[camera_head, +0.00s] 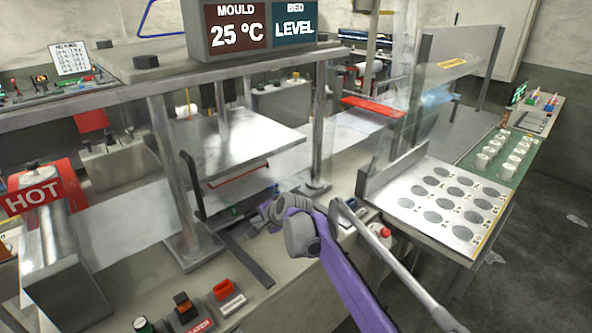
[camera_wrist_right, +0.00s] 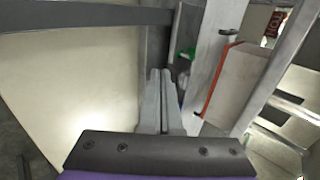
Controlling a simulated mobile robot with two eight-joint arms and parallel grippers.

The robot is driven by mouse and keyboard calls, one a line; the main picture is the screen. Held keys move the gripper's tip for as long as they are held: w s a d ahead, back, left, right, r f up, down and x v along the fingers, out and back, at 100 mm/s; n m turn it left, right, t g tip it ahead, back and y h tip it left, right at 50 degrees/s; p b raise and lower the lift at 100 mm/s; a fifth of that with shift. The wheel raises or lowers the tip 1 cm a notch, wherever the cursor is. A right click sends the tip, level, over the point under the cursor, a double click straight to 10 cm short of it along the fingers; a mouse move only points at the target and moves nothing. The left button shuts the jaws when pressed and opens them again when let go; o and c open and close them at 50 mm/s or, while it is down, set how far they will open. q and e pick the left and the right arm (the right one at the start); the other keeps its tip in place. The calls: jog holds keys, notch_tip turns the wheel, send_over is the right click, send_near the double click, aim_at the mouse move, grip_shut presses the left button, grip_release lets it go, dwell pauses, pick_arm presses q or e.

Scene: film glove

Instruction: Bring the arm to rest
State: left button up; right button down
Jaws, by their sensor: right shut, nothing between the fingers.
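My right arm (camera_head: 345,275), purple and grey, reaches in from the lower right in the head view. Its gripper (camera_head: 258,222) is over the front edge of the machine, just right of the front press post. In the right wrist view the two grey fingers (camera_wrist_right: 160,74) lie together with nothing between them. They point toward the machine frame, and I cannot tell their exact distance from it. My left gripper is not in view.
A press plate (camera_head: 225,145) stands between metal posts behind the gripper. A HOT roller (camera_head: 60,235) is at left, with switches (camera_head: 185,308) at the front edge. At right are a tray of grey discs (camera_head: 385,200) and white cups (camera_head: 487,158).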

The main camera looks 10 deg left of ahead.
jog(key=s+d+r+n+h, duration=0.2)
jog(key=s+d, duration=0.4)
jog(key=d, duration=0.6)
jog(key=s+d+r+n+h, duration=0.1)
jog(key=s+d+r, duration=0.1)
jog(key=s+d, duration=0.8)
jog(key=s+d+f+n+h, duration=0.2)
jog(key=s+d+f, duration=0.3)
jog(key=s+d, duration=0.5)
jog(key=s+d+f+n+h, duration=0.2)
jog(key=s+d+f, duration=0.4)
jog(key=s+d, duration=0.5)
jog(key=shift+s+h, duration=0.3)
jog(key=shift+s, duration=0.45)
